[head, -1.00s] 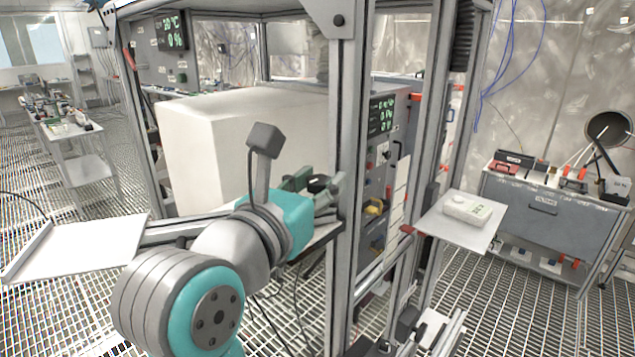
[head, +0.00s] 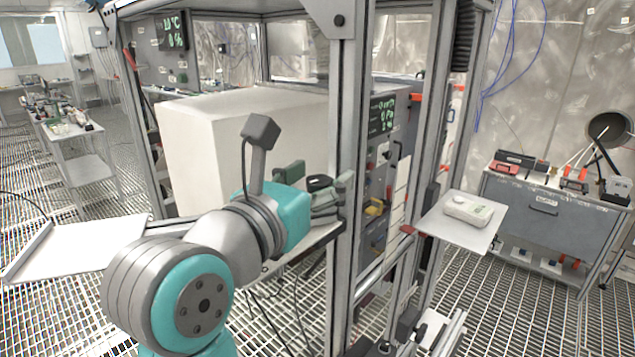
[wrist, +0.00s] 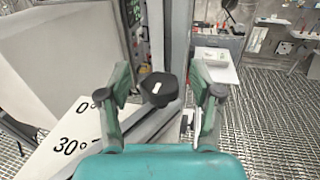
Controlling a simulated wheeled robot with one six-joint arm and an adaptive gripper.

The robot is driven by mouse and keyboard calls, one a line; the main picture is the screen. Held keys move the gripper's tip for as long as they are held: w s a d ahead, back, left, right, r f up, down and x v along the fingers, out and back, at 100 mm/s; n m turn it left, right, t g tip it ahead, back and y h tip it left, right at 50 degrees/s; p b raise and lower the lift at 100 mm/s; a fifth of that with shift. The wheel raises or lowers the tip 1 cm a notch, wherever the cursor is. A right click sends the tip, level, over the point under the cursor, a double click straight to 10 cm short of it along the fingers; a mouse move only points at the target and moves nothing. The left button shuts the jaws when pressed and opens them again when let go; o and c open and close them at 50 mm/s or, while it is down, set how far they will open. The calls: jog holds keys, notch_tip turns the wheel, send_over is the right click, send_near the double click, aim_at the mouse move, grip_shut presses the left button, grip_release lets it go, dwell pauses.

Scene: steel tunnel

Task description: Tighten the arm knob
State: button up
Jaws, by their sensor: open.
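The black arm knob (wrist: 158,88) has a small white mark on top. In the wrist view it appears between the two fingers of my gripper (wrist: 162,98), with a visible gap on each side. The fingers are spread, and I cannot tell their height relative to the knob. In the head view the dark knob (head: 319,182) shows by my open gripper (head: 318,192), next to the frame post. A white plate (wrist: 58,160) marked 0° and 30° lies left of the knob. What is under the knob is hidden.
A vertical metal post (head: 345,120) stands close to my gripper. A large pale box (head: 240,135) is behind it inside the frame. A white shelf (head: 440,234) with a small white device (head: 468,211) is at the right. Open grating floor lies beyond.

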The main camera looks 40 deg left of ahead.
notch_tip(320, 180, up, 9)
jog(key=shift+r, duration=0.1)
dwell(0.3)
jog(key=shift+c, duration=0.2)
